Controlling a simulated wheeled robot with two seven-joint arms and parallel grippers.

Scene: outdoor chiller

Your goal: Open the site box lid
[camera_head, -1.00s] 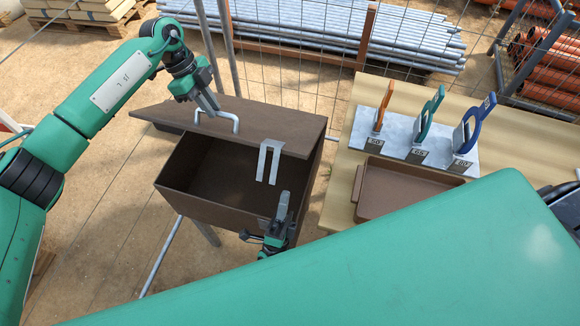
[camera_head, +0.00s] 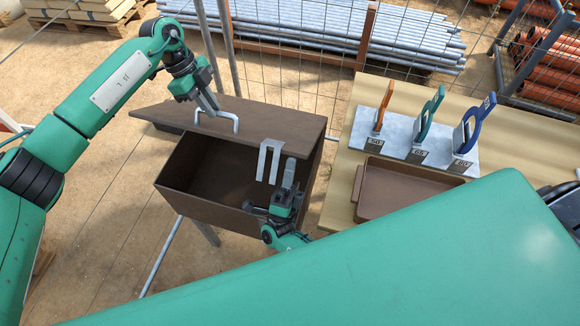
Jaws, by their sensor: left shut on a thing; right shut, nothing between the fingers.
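The brown site box (camera_head: 190,205) stands left of the table with its lid (camera_head: 250,118) raised and tilted back, so the dark inside shows. A grey handle (camera_head: 237,126) and a forked metal hasp (camera_head: 270,158) are on the lid. My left gripper (camera_head: 208,108) is shut on the handle at its left end. My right gripper (camera_head: 288,170) is shut and empty at the box's front right corner, just below the hasp; I cannot tell whether it touches the lid or box.
A wooden table (camera_head: 341,190) at the right holds a brown tray (camera_head: 365,208) and a metal rack (camera_head: 395,143) with several colored, labelled tools. A wire fence and stacked pipes (camera_head: 310,30) stand behind the box. Sandy ground is open at the left.

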